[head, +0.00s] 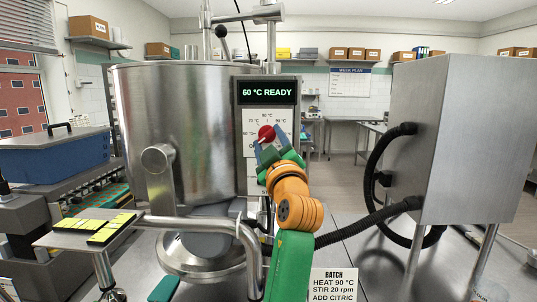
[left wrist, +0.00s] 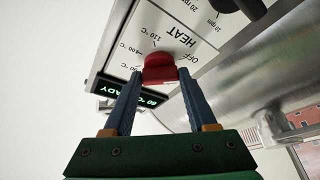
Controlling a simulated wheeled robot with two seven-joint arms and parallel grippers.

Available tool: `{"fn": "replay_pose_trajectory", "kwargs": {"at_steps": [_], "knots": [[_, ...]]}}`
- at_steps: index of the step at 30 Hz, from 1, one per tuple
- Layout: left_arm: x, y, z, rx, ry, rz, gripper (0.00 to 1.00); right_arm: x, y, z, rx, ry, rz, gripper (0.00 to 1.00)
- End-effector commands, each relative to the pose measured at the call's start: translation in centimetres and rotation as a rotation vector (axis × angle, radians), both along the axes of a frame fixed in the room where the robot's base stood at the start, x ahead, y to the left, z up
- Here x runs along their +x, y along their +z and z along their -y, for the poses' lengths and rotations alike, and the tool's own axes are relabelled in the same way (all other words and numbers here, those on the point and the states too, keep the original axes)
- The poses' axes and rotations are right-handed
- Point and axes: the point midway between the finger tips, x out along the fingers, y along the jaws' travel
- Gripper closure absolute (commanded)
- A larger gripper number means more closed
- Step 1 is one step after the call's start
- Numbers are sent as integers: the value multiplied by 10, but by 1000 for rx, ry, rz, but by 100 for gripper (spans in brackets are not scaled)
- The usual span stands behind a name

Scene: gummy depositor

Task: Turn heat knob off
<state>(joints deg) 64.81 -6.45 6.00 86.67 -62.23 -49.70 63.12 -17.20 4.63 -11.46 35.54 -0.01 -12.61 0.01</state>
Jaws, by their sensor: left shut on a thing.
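The red heat knob (head: 266,132) sits on the white control panel (head: 252,120) of the steel kettle (head: 180,120), below a display (head: 267,92) reading "60 °C READY". In the left wrist view the red knob (left wrist: 160,70) lies between the blue fingertips of my left gripper (left wrist: 160,82), which is shut on it. OFF, HEAT, 110 °C and 100 °C are printed around it. The knob's exact pointing cannot be told. In the head view my left gripper (head: 268,148) covers much of the panel. My right gripper is not in view.
A black knob (left wrist: 238,6) with rpm marks is beside the heat scale. A steel cabinet (head: 460,140) with black hoses stands at the right. A steel pipe (head: 225,229) runs below the panel. A tray with yellow pieces (head: 68,240) is at the left.

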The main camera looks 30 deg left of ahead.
Motion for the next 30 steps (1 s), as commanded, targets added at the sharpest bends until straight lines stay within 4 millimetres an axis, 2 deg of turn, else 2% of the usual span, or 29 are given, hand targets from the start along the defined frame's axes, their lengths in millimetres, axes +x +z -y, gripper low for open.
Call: {"fn": "replay_pose_trajectory", "kwargs": {"at_steps": [10,24,25,27,28,30], "knots": [[0,0,0,-92,1,53,98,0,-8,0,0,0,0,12],[0,1,0,-103,2,61,98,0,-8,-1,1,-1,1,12],[0,1,0,-103,2,61,37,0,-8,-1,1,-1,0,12],[0,1,0,-102,1,61,18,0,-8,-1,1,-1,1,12],[0,1,0,-102,1,61,12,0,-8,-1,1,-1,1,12],[0,1,0,-102,1,61,12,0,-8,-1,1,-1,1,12]]}}
